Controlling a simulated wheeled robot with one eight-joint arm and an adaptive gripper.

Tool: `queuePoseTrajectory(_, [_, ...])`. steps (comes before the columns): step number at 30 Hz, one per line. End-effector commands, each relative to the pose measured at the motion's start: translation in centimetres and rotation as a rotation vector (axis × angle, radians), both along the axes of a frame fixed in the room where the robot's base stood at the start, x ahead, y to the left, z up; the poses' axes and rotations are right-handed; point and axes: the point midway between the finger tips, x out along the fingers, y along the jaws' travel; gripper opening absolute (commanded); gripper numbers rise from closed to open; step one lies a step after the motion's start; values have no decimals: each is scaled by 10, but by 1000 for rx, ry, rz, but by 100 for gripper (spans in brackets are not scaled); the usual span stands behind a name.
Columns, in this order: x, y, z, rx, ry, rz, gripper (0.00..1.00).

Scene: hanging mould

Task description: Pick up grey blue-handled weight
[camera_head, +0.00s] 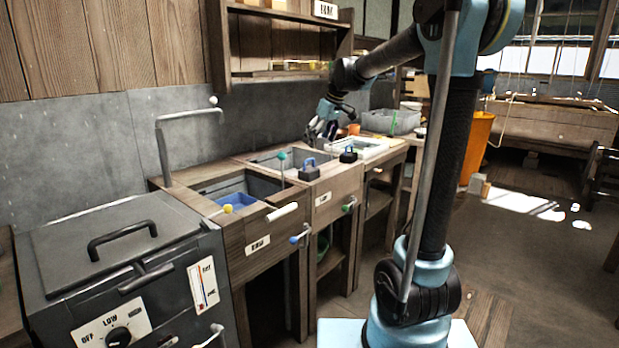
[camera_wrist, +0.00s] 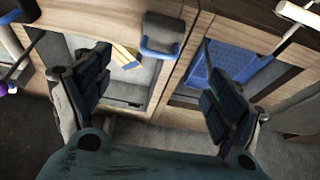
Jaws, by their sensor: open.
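The grey weight with a blue handle (camera_head: 309,174) sits upright on the wooden bench, near the front rim between two basins in the head view. In the wrist view the weight (camera_wrist: 163,32) is at the top centre, its blue handle towards me. My gripper (camera_head: 322,128) is behind and above the bench in the head view, near the back wall. In the wrist view my gripper (camera_wrist: 155,75) is open, with its two fingers spread wide and nothing between them. The weight lies beyond the fingertips, apart from them.
A blue basket (camera_head: 236,201) lies in the left basin. Rods with coloured knobs stick out along the bench front. A shelf (camera_head: 285,73) hangs above; a grey stove (camera_head: 115,245) stands at left.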

Motion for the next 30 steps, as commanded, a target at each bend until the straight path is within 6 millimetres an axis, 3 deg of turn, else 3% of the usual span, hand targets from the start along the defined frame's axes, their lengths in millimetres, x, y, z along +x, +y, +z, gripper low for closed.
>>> queuePoseTrajectory(12, [17, 22, -68, 0, 0, -1, 86])
queuePoseTrajectory(23, [23, 27, -93, 0, 1, -4, 86])
queuePoseTrajectory(30, [28, 34, -124, -1, 0, -4, 86])
